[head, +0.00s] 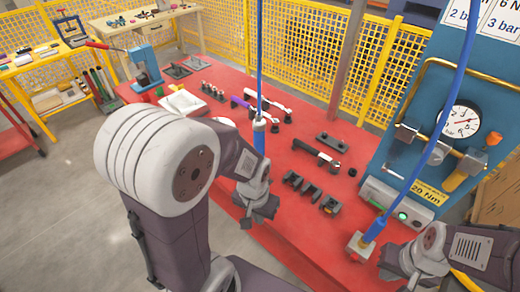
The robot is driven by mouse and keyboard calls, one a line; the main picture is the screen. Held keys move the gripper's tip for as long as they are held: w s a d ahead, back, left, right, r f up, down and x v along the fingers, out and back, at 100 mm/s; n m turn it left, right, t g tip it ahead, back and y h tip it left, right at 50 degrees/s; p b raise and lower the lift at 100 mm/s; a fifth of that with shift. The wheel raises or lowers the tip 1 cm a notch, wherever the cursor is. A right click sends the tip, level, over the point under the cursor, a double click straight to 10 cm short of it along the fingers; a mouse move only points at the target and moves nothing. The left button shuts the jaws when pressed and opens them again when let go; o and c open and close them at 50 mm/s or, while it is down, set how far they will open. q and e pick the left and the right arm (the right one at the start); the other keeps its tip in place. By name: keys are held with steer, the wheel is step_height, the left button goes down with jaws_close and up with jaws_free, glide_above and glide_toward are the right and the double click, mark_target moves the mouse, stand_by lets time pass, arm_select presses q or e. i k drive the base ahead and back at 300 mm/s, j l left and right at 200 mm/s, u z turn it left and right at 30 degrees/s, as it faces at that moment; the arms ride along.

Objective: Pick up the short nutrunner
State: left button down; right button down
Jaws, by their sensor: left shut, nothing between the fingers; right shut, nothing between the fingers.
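I cannot tell for certain which tool is the short nutrunner. A dark grey tool with a pale middle (318,153) lies on the red table (300,226). Farther back lie a purple and white tool (248,106) and a white and black tool (268,101). A blue-bodied tool (259,138) hangs on a blue hose just behind my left wrist. My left gripper (258,217) is shut and empty above the table's front edge. My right gripper (391,266) is shut and empty near the second hanging tool.
Dark holder blocks (303,186) stand on the table's middle. A blue panel with a gauge (462,121) rises at the right. A blue press with a red lever (145,66) stands at the table's far left. Yellow mesh fencing (300,38) closes the back.

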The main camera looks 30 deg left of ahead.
mark_target(259, 125)
steer(key=u, duration=1.4)
